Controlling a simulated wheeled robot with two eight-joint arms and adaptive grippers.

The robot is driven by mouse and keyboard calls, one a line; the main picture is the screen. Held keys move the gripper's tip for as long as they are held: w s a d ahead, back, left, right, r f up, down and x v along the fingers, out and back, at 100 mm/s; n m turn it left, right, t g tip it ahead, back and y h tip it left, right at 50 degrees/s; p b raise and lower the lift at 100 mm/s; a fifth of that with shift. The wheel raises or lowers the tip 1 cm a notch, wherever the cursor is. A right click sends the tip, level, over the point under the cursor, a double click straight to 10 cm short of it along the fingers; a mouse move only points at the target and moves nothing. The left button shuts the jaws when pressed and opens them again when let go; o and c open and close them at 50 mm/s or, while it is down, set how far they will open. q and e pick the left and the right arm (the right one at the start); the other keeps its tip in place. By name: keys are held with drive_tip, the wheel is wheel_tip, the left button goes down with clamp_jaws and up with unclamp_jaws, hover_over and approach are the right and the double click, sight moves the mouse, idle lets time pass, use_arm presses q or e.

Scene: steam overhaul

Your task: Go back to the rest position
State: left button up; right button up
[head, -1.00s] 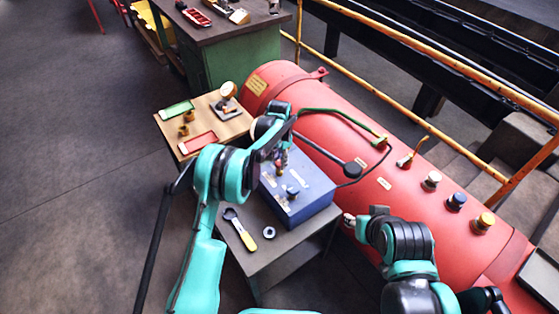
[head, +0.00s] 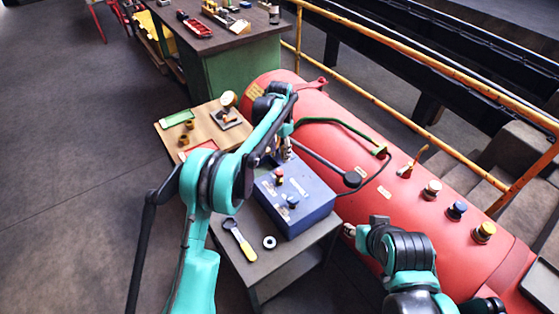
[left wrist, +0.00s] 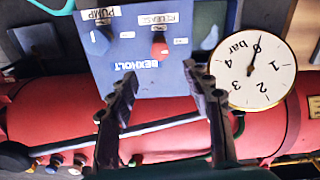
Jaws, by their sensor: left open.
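My left gripper (head: 285,153) is above the far edge of a blue control box (head: 308,215). In the left wrist view, its two dark fingers (left wrist: 165,92) are spread apart with nothing between them. The box's red knob (left wrist: 160,45) and blue knob (left wrist: 99,41) show beyond the fingers, under PUMP and other labels. A white pressure gauge (left wrist: 259,72) marked in bar is beside the right finger. My right gripper (head: 350,230) is small and partly hidden by its arm, near the red boiler (head: 385,200); its fingers are not clear.
A grey side table (head: 262,285) carries the box, a yellow-handled wrench (head: 241,240) and a ring (head: 269,242). A wooden table (head: 208,130) with trays stands behind. A green bench (head: 245,70) and yellow railing (head: 430,75) lie beyond. Floor at left is clear.

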use_arm(q)
drive_tip(key=shift+r, duration=0.7)
drive_tip(key=s+a+r+n+t, duration=0.2)
drive_tip(key=s+a+r, duration=0.2)
drive_tip(key=s+r, duration=0.35)
drive_tip(key=s+a+r+n+t, duration=0.1)
drive_tip(key=s+a+r+n, duration=0.1)
drive_tip(key=s+a+r, duration=0.4)
drive_tip(key=s+a+f+n+t, duration=0.2)
drive_tip(key=s, duration=0.9)
drive_tip(key=s+a+f+n+t, duration=0.1)
drive_tip(key=s+f+n+t, duration=0.1)
drive_tip(key=s, duration=0.9)
drive_tip(key=shift+a+n, duration=0.4)
